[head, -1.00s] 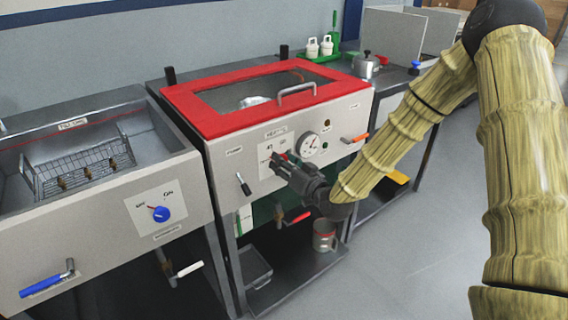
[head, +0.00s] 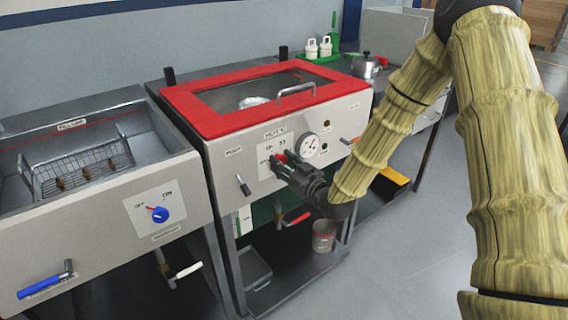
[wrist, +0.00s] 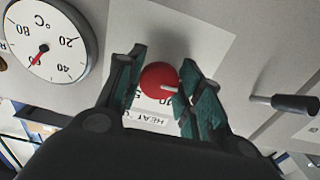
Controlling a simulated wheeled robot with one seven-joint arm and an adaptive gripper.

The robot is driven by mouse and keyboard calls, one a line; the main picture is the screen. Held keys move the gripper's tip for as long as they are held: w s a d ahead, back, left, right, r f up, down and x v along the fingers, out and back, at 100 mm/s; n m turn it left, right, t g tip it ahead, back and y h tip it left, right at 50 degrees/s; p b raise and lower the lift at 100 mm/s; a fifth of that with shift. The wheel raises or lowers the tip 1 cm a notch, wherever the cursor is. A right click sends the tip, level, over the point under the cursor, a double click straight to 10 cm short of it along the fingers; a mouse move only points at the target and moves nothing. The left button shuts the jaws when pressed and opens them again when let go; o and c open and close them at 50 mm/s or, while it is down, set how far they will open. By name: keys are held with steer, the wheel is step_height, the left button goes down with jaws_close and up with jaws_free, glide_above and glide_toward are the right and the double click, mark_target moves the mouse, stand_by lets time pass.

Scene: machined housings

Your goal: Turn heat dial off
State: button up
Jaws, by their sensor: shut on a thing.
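The heat dial (wrist: 159,82) is a round red knob with a white pointer mark, on a white panel lettered HEAT °C. In the wrist view my gripper (wrist: 160,84) has its two green-padded fingers on either side of the knob, shut on it. The pointer lies towards the right finger in that view. In the head view my gripper (head: 281,166) reaches the front of the red-lidded machine (head: 216,128), and its fingers mostly hide the dial. Much of the dial's printed scale is covered by the fingers and palm.
A temperature gauge (head: 307,146) sits close beside the dial. A black lever (head: 243,185), a red-handled valve (head: 297,219) and an orange-handled lever (head: 350,141) stick out of the front. A sink unit (head: 90,225) with a blue knob (head: 160,214) stands at left.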

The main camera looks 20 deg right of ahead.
steer(key=shift+d+f, duration=0.1)
steer(key=shift+f, duration=0.05)
steer(key=o, duration=1)
steer(key=v, duration=1.2)
